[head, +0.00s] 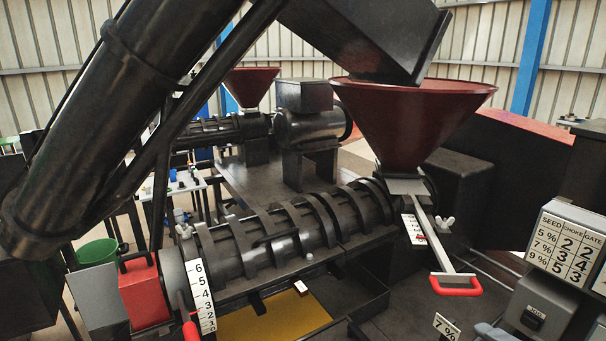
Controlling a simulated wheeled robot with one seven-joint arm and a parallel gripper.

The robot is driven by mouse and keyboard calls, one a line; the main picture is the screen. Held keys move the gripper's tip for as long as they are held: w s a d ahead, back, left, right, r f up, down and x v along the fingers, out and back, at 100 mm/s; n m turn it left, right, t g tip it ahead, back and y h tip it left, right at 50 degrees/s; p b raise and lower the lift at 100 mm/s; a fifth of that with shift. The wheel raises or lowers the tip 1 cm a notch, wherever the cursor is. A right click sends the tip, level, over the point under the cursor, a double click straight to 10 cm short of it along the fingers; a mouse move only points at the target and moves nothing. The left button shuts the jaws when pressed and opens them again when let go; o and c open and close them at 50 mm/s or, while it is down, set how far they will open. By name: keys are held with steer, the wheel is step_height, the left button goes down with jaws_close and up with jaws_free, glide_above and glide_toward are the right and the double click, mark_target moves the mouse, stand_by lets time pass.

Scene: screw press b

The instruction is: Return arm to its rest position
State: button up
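My gripper's fingers do not show in the head view. A small blue-grey shape at the bottom edge, right of centre, may be part of my arm, but too little shows to tell. The screw press (270,238) lies across the middle, with a dark ribbed barrel. A dark red hopper (400,115) stands on its right end. A gate handle with a red grip (456,286) sticks out below the hopper. A numbered choke scale (201,296) stands at the left end, beside a red lever grip (191,332).
A board (568,243) with seed, choke and gate numbers stands at the right, above a grey box (535,312). A "7 %" card (446,327) is at the bottom. A red container (144,292) and green bucket (97,253) are left. A yellow surface (262,325) lies below the barrel.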

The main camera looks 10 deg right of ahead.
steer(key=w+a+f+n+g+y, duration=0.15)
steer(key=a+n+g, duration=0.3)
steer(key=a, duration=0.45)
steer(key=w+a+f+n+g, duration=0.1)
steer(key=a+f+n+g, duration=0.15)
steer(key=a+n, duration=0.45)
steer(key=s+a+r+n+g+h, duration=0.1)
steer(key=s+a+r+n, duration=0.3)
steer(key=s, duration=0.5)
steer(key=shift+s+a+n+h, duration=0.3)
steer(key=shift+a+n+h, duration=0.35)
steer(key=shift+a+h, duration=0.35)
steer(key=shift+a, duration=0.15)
